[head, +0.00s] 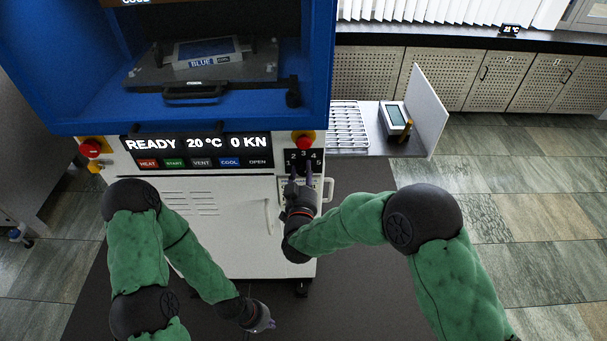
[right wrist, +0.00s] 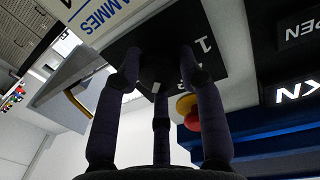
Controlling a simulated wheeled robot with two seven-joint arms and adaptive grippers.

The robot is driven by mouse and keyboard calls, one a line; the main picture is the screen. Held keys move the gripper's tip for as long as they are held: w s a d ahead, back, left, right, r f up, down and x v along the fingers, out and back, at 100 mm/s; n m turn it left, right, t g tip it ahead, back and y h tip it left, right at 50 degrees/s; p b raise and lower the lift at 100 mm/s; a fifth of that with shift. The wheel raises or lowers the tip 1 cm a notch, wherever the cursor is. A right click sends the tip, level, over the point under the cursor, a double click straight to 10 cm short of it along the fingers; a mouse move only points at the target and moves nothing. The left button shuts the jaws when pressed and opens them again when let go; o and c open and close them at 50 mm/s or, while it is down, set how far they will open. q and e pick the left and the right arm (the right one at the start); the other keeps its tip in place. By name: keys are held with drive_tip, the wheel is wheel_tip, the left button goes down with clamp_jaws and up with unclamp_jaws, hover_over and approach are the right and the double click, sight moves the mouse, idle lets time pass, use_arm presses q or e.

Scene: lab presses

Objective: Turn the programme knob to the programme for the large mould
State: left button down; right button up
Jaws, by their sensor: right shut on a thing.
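The programme dial plate (head: 304,155), black with white numbers 1 to 5, is on the right of the press front. My right gripper (head: 301,182) reaches up to it from below. In the right wrist view the fingers of my right gripper (right wrist: 160,75) are closed around the dark knob (right wrist: 159,66) at the plate's middle. A white card (right wrist: 95,18) shows part of the word "PROGRAMMES"; the rest is cut off. My left gripper (head: 261,318) hangs low in front of the press, away from everything; its fingers are too small to judge.
The press display (head: 196,143) reads READY, 20 °C, 0 KN, above a row of buttons. Red stop buttons sit left (head: 90,148) and right (head: 303,139). A block marked BLUE (head: 208,54) lies inside the press. A side shelf (head: 372,140) holds a rack and a device.

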drive_tip(key=m+b, duration=0.2)
drive_tip(key=m, duration=0.3)
drive_tip(key=shift+w+r+b, duration=0.1)
drive_tip(key=shift+r+b, duration=0.05)
drive_tip(key=shift+b, duration=0.15)
drive_tip(key=shift+r+m+b, duration=0.1)
drive_tip(key=shift+m+b, duration=0.35)
drive_tip(key=shift+m, duration=0.35)
drive_tip(key=shift+d, duration=0.1)
drive_tip(key=o, duration=1.1)
